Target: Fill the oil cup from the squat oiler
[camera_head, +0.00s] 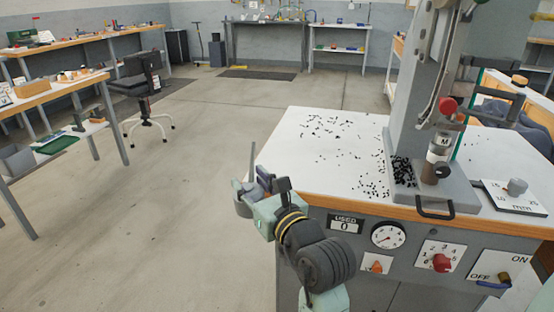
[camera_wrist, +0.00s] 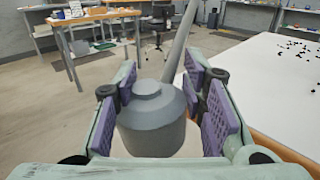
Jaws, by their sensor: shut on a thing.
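The squat oiler is a grey, low round can with a long thin spout. In the head view the oiler (camera_head: 243,207) is at the left edge of the press table, partly behind my gripper (camera_head: 262,192). In the wrist view the oiler (camera_wrist: 152,128) sits between the purple pads of my gripper (camera_wrist: 160,115), which is shut on it. Its spout points up and leans right. The eyelet press (camera_head: 409,115) stands on the table, to the right of my gripper. I cannot make out for certain which part of it is the oil cup.
A red knob (camera_head: 448,105) sticks out of the press. The front panel carries a gauge (camera_head: 388,236) and dials. A plate with a grey knob (camera_head: 517,187) lies at right.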

